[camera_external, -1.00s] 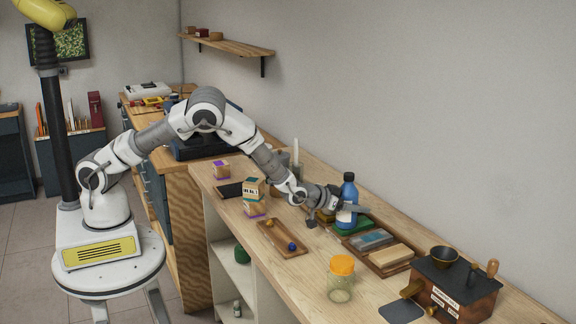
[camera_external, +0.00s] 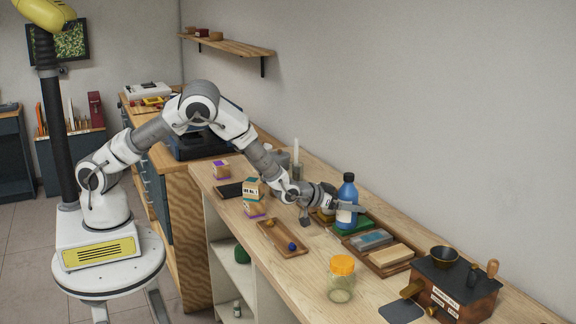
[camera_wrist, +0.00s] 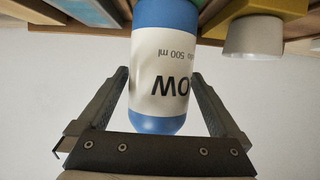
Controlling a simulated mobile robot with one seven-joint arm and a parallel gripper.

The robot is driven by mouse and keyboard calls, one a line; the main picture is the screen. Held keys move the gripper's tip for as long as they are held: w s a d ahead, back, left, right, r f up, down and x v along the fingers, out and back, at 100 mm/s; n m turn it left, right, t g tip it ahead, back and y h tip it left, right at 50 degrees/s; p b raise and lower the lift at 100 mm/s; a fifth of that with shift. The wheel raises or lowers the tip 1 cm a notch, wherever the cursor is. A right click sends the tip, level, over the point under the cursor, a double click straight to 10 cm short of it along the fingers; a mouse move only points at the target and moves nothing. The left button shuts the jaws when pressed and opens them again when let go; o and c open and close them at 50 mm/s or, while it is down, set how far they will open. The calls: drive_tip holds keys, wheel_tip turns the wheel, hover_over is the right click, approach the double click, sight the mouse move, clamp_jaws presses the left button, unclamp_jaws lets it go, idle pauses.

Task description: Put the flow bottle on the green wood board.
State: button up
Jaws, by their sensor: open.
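The flow bottle (camera_external: 347,191), blue with a white label, stands upright at the back of the bench. Its base appears to be on the green wood board (camera_external: 368,220), which shows on both sides of it. My gripper (camera_external: 347,207) is open at the height of the label. In the wrist view the picture is upside down, and the flow bottle (camera_wrist: 160,60) is between the two spread fingers of my gripper (camera_wrist: 162,85). Gaps show between fingers and bottle near the shoulder. The bottle's contact with the board is hard to see.
To the right are a tray with grey and tan blocks (camera_external: 390,255), a jar with an orange lid (camera_external: 341,278) and a dark box machine (camera_external: 455,287). A wooden tray with small balls (camera_external: 282,238) and stacked cubes (camera_external: 254,197) are to the left. The wall is close behind.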

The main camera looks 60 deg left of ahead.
sight(339, 200)
drive_tip(key=v, duration=0.9)
drive_tip(key=shift+s+r+b, duration=0.15)
drive_tip(key=shift+s+b, duration=0.15)
drive_tip(key=shift+s, duration=0.05)
drive_tip(key=s+a+r+m+g+h+b, duration=0.25)
drive_tip(key=s+r+h+b, duration=0.2)
drive_tip(key=s+r, duration=1.15)
drive_tip(key=s+a+r+n+g+y+p, duration=0.1)
drive_tip(key=s+a+g+y+p, duration=0.3)
drive_tip(key=s+a, duration=1.2)
drive_tip(key=s+n+g, duration=0.1)
drive_tip(key=s, duration=0.2)
drive_tip(key=shift+s+r, duration=0.25)
drive_tip(key=shift+s, duration=0.15)
drive_tip(key=shift+n+g+y, duration=0.25)
